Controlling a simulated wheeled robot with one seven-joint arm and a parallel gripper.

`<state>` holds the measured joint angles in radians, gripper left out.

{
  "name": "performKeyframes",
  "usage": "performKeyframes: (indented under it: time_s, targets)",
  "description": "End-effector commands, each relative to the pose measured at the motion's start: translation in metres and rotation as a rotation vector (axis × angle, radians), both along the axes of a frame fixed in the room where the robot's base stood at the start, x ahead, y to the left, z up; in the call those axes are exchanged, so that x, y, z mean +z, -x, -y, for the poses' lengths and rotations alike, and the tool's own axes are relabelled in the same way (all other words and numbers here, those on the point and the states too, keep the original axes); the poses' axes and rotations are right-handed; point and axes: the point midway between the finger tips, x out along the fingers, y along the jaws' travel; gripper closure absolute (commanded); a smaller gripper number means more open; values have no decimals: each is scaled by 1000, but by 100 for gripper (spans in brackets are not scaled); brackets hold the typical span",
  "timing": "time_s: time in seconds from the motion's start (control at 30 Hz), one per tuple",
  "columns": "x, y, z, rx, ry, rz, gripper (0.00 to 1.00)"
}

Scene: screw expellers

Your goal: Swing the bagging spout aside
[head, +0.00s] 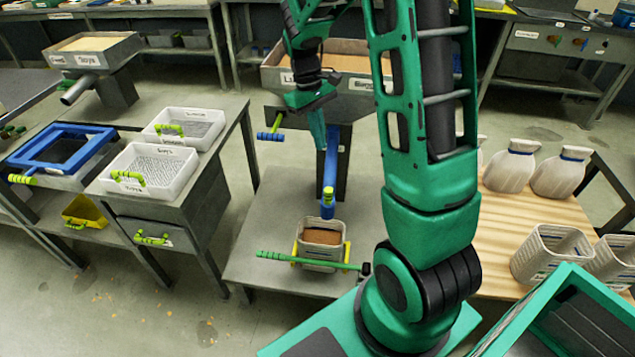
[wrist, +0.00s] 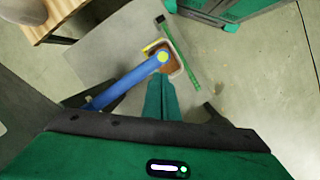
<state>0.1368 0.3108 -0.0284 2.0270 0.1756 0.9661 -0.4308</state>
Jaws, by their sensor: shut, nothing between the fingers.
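The bagging spout (head: 329,165) is a blue tube that slopes down from under a grain-filled hopper (head: 350,105). Its lower end has yellow bands and hangs over a pale bin (head: 301,247) with brown contents. The spout also shows in the wrist view (wrist: 118,92), its yellow-green end over the bin. My gripper (head: 319,148) is shut and empty, with its green fingers pointing down close to the upper part of the spout. In the wrist view the shut fingers (wrist: 160,84) lie just right of the tube. I cannot tell whether they touch it.
A green bar (head: 310,261) crosses in front of the bin. A blue-and-green handle (head: 271,132) sits at the hopper's left. At left stand white trays (head: 150,180) and a blue frame (head: 60,150). White bags (head: 510,168) and pale baskets (head: 548,250) are at right.

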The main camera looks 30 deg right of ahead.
Motion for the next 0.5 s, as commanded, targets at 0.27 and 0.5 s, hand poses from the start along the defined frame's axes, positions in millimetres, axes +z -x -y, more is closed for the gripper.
performKeyframes:
  time_s: [0.27,0.5]
  targets:
    - [-48,-43,-16,121,-32,-41,100]
    - [-62,-55,-22,158,-44,-50,100]
